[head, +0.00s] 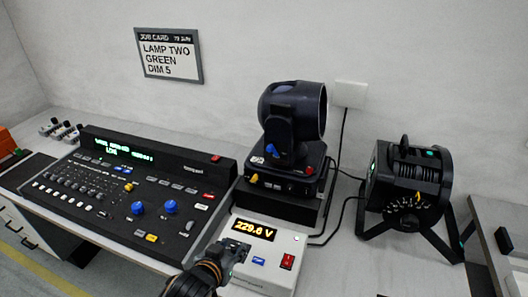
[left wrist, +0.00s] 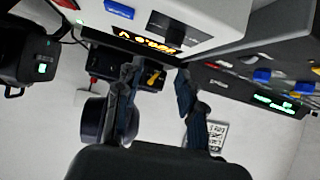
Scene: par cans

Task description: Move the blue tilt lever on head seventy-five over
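A dark moving-head lamp (head: 296,113) stands on a black box behind the voltage unit. Its small label is too small to read. A blue lever (head: 271,151) shows low on the front of its yoke. My left gripper (head: 238,246) is in front of the voltage unit's display, below and short of the lever, touching nothing that I can make out. In the left wrist view, which is upside down, its two fingers (left wrist: 158,105) are apart with nothing between them. The lamp (left wrist: 93,122) shows there partly behind one finger; the blue lever cannot be made out. My right gripper is out of view.
The voltage unit (head: 258,232) reads about 229.6 V. A control desk (head: 120,185) with blue knobs is at left. A black round lamp (head: 408,185) on a stand is at right, with cables between. A job card (head: 169,55) hangs on the wall.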

